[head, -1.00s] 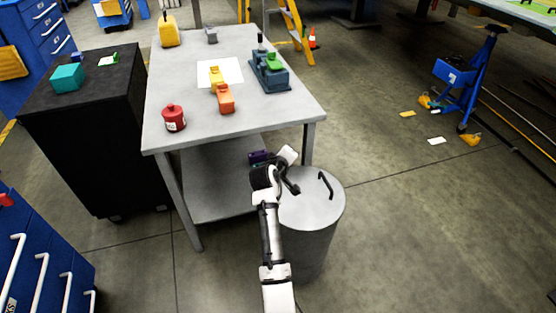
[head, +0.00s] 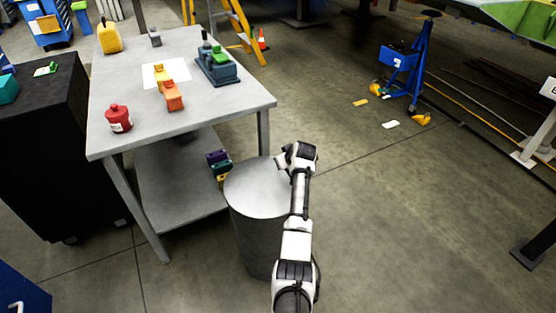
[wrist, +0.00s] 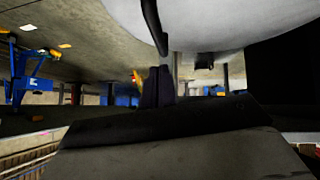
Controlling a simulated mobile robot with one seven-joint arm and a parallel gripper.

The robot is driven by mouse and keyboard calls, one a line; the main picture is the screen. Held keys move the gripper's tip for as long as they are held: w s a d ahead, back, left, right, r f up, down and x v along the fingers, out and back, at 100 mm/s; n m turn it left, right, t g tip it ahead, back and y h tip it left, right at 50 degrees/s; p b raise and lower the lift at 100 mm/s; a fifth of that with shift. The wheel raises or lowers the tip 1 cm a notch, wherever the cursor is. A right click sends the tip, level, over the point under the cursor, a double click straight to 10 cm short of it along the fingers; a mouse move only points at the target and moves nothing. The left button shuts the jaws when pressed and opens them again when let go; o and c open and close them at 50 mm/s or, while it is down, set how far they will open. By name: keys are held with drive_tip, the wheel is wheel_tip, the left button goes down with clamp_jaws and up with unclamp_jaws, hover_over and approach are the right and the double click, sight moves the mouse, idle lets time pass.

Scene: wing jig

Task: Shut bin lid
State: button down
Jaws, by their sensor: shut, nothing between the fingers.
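The round grey bin (head: 250,240) stands on the floor at the front right corner of the workbench. Its pale metal lid (head: 255,188) lies across the top and looks level; I cannot tell how tightly it sits. My gripper (head: 283,162) is at the lid's far right edge, and my arm covers the right part of the lid and its handle. In the wrist view the lid (wrist: 235,22) fills the top, with a black bar (wrist: 151,22), likely its handle, in front of it. My shut, empty fingers (wrist: 157,86) show dark below that bar; contact is unclear.
A blue stand (head: 410,65) is at the far right. The floor right of the bin is clear.

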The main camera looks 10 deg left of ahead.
drive_tip(key=f, duration=0.1)
drive_tip(key=f+b, duration=0.1)
drive_tip(key=d+f+b, duration=0.1)
drive_tip(key=shift+w, duration=0.35)
drive_tip(key=shift+d+f, duration=0.1)
drive_tip(key=shift+f, duration=0.15)
